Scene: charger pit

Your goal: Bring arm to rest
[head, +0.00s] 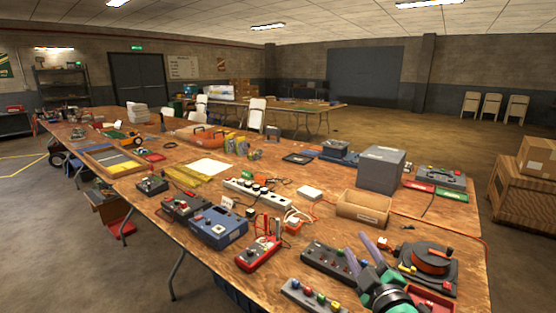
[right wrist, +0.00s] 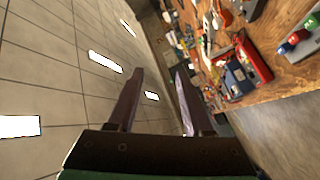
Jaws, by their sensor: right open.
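My right gripper (head: 372,245) is over the near right part of the long wooden table (head: 150,195). Its two fingers are apart with nothing between them. In the right wrist view the two fingers (right wrist: 160,90) also stand apart and empty, with the ceiling and part of the table beyond them. My left gripper is in neither view.
Around my right gripper are a dark control box (head: 328,262), a cable reel (head: 430,260), a red multimeter (head: 258,254) and an open cardboard box (head: 363,207). A grey box (head: 380,169) stands behind. A wooden crate (head: 524,195) stands right of the table.

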